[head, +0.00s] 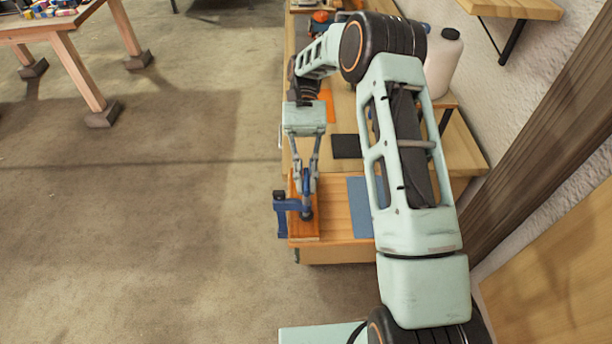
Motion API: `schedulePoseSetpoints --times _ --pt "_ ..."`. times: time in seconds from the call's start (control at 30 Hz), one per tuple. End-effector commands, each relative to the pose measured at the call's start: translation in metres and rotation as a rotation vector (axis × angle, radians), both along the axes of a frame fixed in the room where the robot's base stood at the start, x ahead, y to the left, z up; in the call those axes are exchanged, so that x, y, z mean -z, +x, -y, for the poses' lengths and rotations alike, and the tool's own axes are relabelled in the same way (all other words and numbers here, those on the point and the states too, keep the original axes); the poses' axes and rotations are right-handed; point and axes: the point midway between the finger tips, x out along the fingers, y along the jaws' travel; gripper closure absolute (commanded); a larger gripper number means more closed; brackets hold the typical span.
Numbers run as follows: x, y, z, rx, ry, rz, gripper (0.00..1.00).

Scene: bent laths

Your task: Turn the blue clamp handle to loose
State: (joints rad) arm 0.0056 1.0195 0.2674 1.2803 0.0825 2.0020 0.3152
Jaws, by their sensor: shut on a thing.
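The blue clamp (281,222) sits at the left edge of the bench, at its near end, over a reddish-brown wooden piece (305,231). Its blue handle (306,186) stands up above a dark round part. My gripper (305,181) reaches down from above, with its fingers shut on the handle. The fingers hide part of the handle, and I cannot tell from this view how far it is turned.
The wooden bench (345,250) runs away from me along the wall. A blue-grey mat (360,207) and a dark mat (346,146) lie on it. A white jug (441,65) stands farther back. Open floor lies left, with another table (45,28) beyond.

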Motion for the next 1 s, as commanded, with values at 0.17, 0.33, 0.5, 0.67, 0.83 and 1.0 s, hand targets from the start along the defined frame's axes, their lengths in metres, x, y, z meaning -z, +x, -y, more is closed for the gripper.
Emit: schedulePoseSetpoints --times 0.17,0.33,0.5,0.67,0.83,1.0 --pt "-0.0015 -0.0002 -0.0003 -0.024 0.002 -0.002 1.0" --pt "-0.0015 -0.0003 -0.0002 -0.027 0.002 -0.002 1.0" --pt "-0.0017 -0.0003 -0.0002 -0.026 0.002 -0.003 1.0" --pt "-0.0017 -0.0003 -0.0002 -0.025 0.001 -0.003 0.79" --pt "-0.0014 -0.0002 -0.0001 -0.025 0.001 -0.002 0.74" --pt "-0.0013 -0.0002 -0.0001 -0.025 0.001 -0.002 0.74"
